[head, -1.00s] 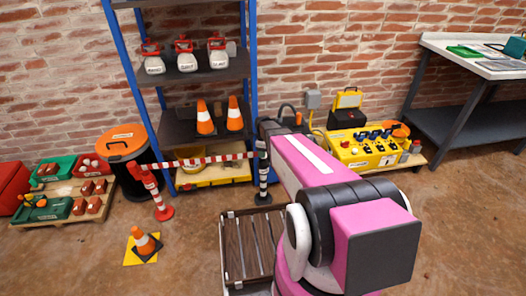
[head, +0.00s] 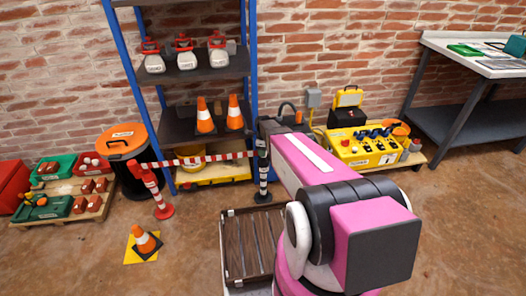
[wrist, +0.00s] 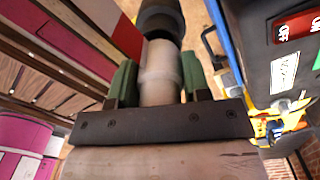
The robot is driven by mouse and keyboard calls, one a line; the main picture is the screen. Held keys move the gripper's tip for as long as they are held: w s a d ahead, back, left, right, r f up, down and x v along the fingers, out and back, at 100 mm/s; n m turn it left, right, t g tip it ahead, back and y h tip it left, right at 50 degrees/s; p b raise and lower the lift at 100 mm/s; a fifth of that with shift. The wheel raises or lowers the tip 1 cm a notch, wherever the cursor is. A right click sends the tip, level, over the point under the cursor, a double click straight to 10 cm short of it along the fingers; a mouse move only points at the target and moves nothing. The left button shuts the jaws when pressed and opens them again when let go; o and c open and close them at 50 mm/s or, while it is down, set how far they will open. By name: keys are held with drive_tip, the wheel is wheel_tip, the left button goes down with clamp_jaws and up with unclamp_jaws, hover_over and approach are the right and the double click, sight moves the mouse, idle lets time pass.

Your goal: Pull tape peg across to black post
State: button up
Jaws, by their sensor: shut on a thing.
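In the head view a red-and-white striped tape (head: 200,160) runs from the red-and-white post (head: 157,196) on the left across to the black post (head: 263,180) with white bands. The tape's right end is close to the black post's top. My arm covers that spot partly, and I cannot tell whether the end is seated. In the wrist view my gripper (wrist: 160,85) has its green fingers shut on a pale cylindrical peg (wrist: 160,65), with a dark round part (wrist: 161,17) beyond it.
A blue-framed shelf (head: 205,65) stands behind the tape. A slatted dark rack (head: 250,245) lies in front of the black post. A yellow control box (head: 365,150) stands to the right. A small cone (head: 143,240) stands on the floor at left.

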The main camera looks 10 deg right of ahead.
drive_tip(key=shift+f, duration=0.5)
idle(0.3)
drive_tip(key=o, duration=1.5)
drive_tip(key=shift+r, duration=0.15)
drive_tip(key=shift+r, duration=3.35)
